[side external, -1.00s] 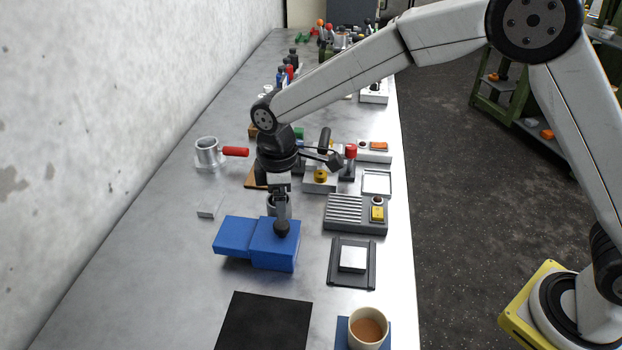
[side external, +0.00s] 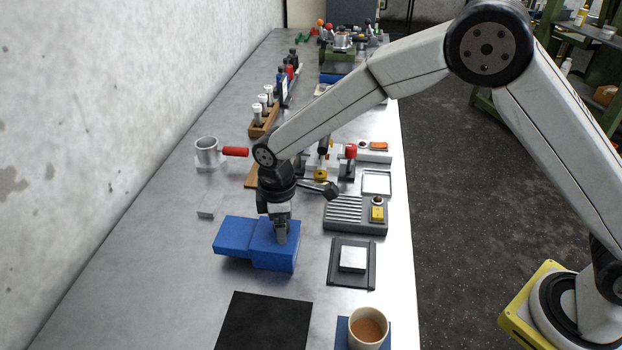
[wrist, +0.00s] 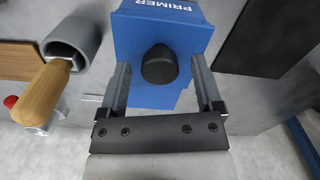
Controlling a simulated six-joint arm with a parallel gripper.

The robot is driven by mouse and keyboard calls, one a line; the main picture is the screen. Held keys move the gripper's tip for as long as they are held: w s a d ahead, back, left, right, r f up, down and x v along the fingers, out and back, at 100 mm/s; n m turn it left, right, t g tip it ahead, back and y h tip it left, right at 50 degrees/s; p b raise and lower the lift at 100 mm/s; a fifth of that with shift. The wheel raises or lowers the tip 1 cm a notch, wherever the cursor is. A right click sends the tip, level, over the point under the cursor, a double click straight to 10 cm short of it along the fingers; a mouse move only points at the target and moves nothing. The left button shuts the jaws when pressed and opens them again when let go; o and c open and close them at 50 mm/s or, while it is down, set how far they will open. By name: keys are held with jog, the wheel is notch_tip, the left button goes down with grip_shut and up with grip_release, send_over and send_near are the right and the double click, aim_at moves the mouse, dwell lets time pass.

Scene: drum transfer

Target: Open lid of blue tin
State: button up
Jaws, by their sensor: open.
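The blue tin (side external: 235,237) lies on the metal bench, with a raised blue section (side external: 262,260) at its right. In the wrist view the blue tin (wrist: 140,35) carries the word PRIMER and a black round knob (wrist: 159,65) on its top. My gripper (side external: 281,238) is low over the raised section. In the wrist view my gripper (wrist: 160,68) is open, with one finger on each side of the knob and gaps visible between. The fingers hide the knob in the side view. I cannot tell exactly where the lid's seam runs.
A black mat (side external: 263,322) and a cup of brown drink (side external: 368,328) are nearest the camera. A grey ribbed block (side external: 345,215) and a dark tray with a light block (side external: 352,259) stand right. A grey cup with a wooden handle (wrist: 47,90) is close left in the wrist view.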

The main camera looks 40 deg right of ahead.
jog(key=shift+f, duration=0.6)
grip_shut()
